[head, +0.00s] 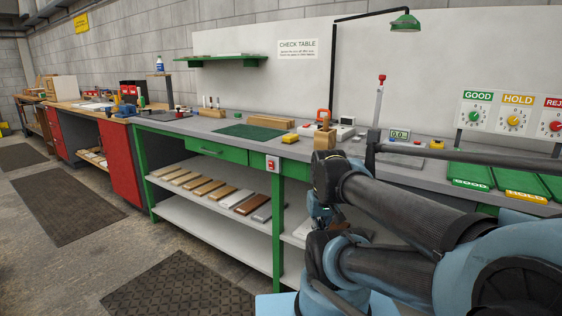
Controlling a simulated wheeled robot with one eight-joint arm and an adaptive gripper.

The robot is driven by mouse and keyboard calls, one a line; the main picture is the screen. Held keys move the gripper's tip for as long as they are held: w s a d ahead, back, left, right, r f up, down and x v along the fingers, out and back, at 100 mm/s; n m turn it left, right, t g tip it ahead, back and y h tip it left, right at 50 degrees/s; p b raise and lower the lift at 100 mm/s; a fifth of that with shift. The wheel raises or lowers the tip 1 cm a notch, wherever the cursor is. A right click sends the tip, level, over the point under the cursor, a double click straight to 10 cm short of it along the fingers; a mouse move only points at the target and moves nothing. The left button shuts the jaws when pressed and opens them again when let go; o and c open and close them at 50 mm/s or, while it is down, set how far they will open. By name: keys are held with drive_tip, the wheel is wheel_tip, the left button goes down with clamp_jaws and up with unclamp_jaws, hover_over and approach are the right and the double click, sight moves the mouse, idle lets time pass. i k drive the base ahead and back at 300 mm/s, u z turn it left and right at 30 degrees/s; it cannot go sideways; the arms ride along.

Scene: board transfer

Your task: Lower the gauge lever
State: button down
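The gauge lever (380,98) is a thin pale rod with a red knob on top. It stands upright at the back of the grey check table, to the left of the hold and good signs.
A dark bar (460,156) crosses the table's right part. A green mat (245,131) lies farther left. Green trays (478,170) lie at right. Boards rest on the shelf below (190,205).

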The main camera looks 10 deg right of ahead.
sight(382, 77)
drive_tip(key=z, duration=0.9)
